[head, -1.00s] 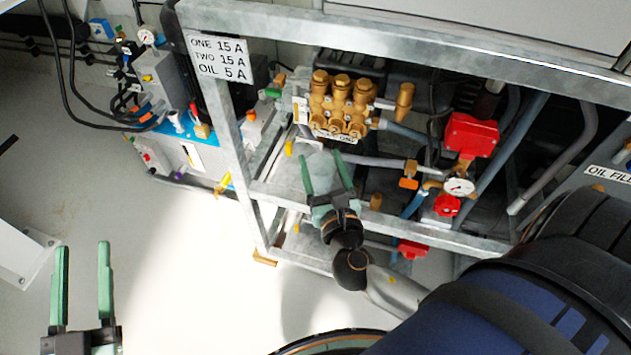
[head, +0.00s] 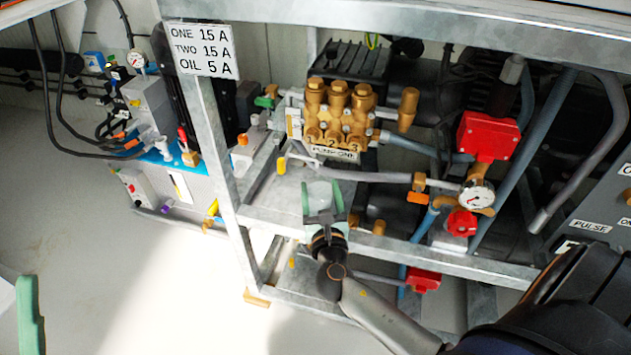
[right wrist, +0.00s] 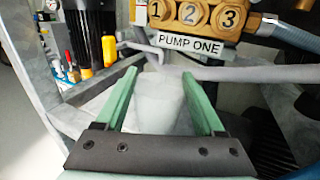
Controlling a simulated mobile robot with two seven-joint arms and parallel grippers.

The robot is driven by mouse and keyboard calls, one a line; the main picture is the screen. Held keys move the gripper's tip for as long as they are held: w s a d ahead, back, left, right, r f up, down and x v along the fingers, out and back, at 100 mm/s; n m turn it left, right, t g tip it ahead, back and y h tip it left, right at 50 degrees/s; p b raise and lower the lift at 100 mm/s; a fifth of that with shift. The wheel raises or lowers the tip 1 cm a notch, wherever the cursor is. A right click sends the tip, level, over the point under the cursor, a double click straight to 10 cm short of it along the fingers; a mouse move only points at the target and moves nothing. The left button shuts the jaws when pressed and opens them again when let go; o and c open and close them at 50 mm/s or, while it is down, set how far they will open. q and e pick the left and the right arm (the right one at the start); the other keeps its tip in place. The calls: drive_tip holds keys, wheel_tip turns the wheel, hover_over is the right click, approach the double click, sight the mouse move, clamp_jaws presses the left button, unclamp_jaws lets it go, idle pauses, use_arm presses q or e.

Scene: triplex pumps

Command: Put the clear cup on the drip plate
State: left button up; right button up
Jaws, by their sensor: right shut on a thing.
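My right gripper (head: 323,216) is shut on the clear cup (head: 322,194), a pale see-through cup between its green fingers in the head view. In the right wrist view the cup (right wrist: 160,103) also sits between the fingers of this gripper (right wrist: 157,95). The cup is in front of and below pump one (head: 338,108). A flat grey metal surface (head: 268,192) lies under the pump, around the cup; I cannot tell where the drip plate begins on it or whether the cup touches it. One green finger of my left gripper (head: 28,315) shows at the lower left, with empty space beside it.
The galvanised frame's front rail (head: 400,250) runs below the pump. A grey hose (head: 350,176) crosses behind the cup. A gauge (head: 477,196) and red valve parts (head: 487,137) are to the right. The floor (head: 110,270) at left is clear.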

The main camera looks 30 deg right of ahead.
drive_tip(key=b+x, duration=0.1)
drive_tip(key=x, duration=0.7)
wheel_tip(320, 180, down, 4)
drive_tip(key=b, duration=0.3)
drive_tip(key=shift+w+r, duration=0.1)
drive_tip(key=shift+r, duration=0.1)
drive_tip(key=shift+f, duration=0.1)
use_arm(q)
drive_tip(key=shift+n, duration=0.4)
drive_tip(key=f, duration=0.4)
drive_tip(key=shift+w+d+f, duration=0.1)
drive_tip(key=shift+d+f, duration=0.15)
drive_tip(key=shift+f, duration=0.1)
use_arm(e)
drive_tip(key=shift+f, duration=0.1)
drive_tip(key=o, duration=1.5)
drive_tip(key=shift+c, duration=0.2)
